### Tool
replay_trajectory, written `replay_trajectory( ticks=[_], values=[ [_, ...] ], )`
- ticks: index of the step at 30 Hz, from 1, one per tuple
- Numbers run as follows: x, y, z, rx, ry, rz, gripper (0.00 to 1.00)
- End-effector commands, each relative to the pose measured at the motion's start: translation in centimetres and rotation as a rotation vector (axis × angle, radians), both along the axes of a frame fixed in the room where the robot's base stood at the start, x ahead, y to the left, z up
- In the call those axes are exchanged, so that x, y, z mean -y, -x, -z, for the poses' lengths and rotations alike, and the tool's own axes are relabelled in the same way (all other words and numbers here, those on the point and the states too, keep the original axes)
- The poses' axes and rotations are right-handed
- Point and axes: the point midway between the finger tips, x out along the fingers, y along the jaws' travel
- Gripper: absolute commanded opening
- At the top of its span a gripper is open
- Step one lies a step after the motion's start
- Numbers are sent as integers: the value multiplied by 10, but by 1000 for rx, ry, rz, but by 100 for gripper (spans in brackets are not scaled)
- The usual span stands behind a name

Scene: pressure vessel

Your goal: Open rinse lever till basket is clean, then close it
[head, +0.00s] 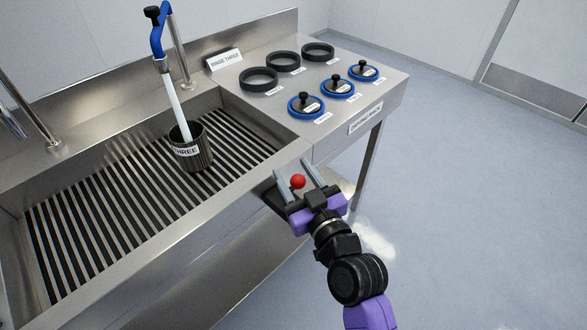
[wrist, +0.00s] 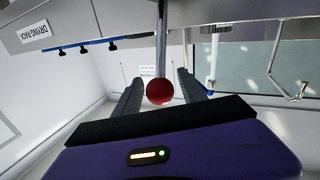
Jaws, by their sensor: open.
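The rinse tap has a blue curved spout (head: 157,38) with a black knob (head: 151,12) at its top, which looks like the rinse lever. A white stream (head: 173,100) runs from its nozzle down into the basket. The dark mesh basket (head: 196,150), labelled THREE, stands upright on the slatted sink floor; its inside is mostly hidden, so I cannot tell how clean it is. My gripper (head: 292,167) is open, beyond the sink's right front edge and well apart from basket and tap. A red ball (head: 298,181) shows between its fingers, also in the wrist view (wrist: 160,92).
Right of the sink, a counter holds several black rings (head: 259,79) and blue-rimmed lids with black knobs (head: 306,105). A RINSE THREE sign (head: 224,59) stands behind. A second tap (head: 52,144) is at the left. The floor to the right is clear.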

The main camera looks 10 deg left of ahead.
Motion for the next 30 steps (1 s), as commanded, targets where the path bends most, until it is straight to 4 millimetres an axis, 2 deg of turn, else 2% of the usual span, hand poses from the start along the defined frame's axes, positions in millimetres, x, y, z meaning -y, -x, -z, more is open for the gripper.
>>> replay_trajectory(
  ticks=[10, 15, 18, 30],
  values=[
    [-3, -4, 0, 0, 0, 0, 49],
    [-3, -4, 0, 0, 0, 0, 15],
    [-3, -4, 0, 0, 0, 0, 0],
    [-3, -3, 1, 0, 0, -2, 0]
  ],
)
